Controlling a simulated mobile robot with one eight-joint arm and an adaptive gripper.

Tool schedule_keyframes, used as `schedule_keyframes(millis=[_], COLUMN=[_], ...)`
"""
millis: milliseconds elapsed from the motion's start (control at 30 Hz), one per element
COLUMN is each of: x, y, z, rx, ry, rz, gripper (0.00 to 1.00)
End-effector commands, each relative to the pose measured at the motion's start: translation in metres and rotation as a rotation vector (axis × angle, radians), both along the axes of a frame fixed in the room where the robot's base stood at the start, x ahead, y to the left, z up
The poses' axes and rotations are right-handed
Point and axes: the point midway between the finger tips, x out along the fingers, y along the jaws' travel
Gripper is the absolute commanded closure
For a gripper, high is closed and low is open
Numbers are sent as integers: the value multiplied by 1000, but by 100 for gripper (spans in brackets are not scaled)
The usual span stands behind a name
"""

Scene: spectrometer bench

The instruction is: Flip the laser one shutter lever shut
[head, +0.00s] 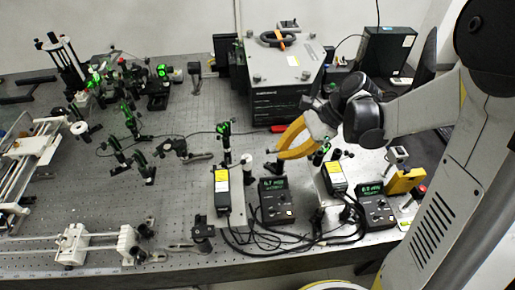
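My gripper (280,152), with yellow fingers, reaches in from the right above the optical bench (190,215). Its fingertips point left and down, close to a small dark post on the bench. I see a gap between the fingers further back, but cannot tell whether the tips meet. Two black laser-like modules with yellow labels stand on light plates: one left of the gripper (222,190) and one to its right (335,178). Which is laser one cannot be read. The shutter lever is too small to make out, or hidden by my gripper.
Two meters with green displays, left (275,202) and right (376,208), stand beside the modules. Black cables (265,242) lie along the front. A large instrument box (280,85) stands behind my gripper. Mounted optics (130,120) and white rails (35,145) fill the left.

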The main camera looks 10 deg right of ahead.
Motion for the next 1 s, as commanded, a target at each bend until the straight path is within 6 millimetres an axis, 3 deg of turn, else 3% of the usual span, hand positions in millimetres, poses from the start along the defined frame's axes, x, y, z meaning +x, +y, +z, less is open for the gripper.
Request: schedule_keyframes(millis=[433, 900, 1000], x=[1, 7, 4], y=[7, 65, 73], z=[-9, -83, -62], rx=[-1, -1, -1], ry=[0, 0, -1], rz=[1, 3, 3], gripper=[100, 100, 100])
